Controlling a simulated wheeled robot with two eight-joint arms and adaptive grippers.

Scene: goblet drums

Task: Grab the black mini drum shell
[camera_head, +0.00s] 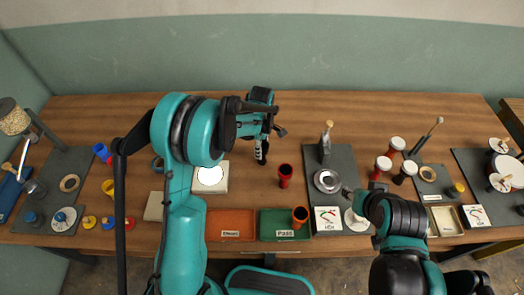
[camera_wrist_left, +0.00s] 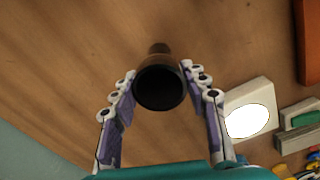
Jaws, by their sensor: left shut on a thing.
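The black mini drum shell (camera_head: 261,152) stands upright near the middle of the table in the head view. In the left wrist view the black shell (camera_wrist_left: 161,88) shows its dark round open mouth toward the camera, its narrow part pointing away. My left gripper (camera_head: 262,136) is over it, and its two fingers lie on either side of the shell, shut on it. I cannot tell whether the shell's foot touches the table. My right arm is at the lower right; its gripper (camera_head: 351,193) is small and partly hidden near the grey mat, and its jaw state is unclear.
A white-topped square device (camera_head: 211,178) is left of the black shell. An orange tray (camera_head: 231,224) and a green tray (camera_head: 286,225) lie in front. Bare wood lies behind.

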